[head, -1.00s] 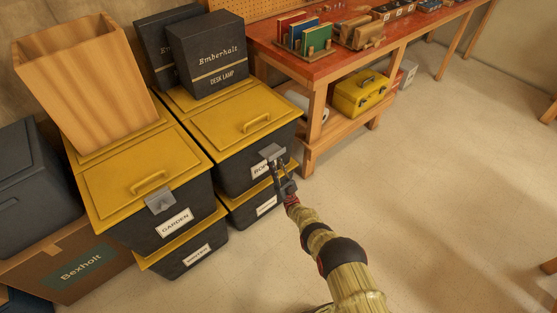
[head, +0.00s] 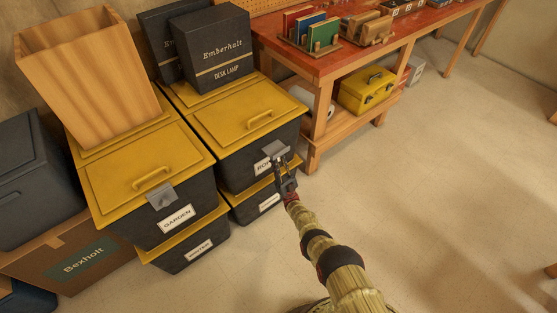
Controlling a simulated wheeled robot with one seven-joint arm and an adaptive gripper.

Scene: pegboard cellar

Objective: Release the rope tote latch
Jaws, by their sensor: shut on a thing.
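The rope tote (head: 232,160) is a dark bin with a yellow lid (head: 243,119), stacked on another tote. Its label (head: 263,168) is partly hidden by my gripper, with only the first letters showing. The grey latch (head: 274,148) is on the tote's front, below the lid rim near the right corner. My gripper (head: 279,165) is at the latch's lower edge, shut on it. The fingers are small in view and partly cover the latch's lower part. The lid lies closed.
The garden tote (head: 140,208) with its own grey latch (head: 161,196) stands to the left, a wooden bin (head: 85,75) behind it. Desk lamp boxes (head: 213,50) stand at the rope tote's back. A red-topped workbench (head: 330,62) is at right. The floor (head: 430,190) right of my arm is clear.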

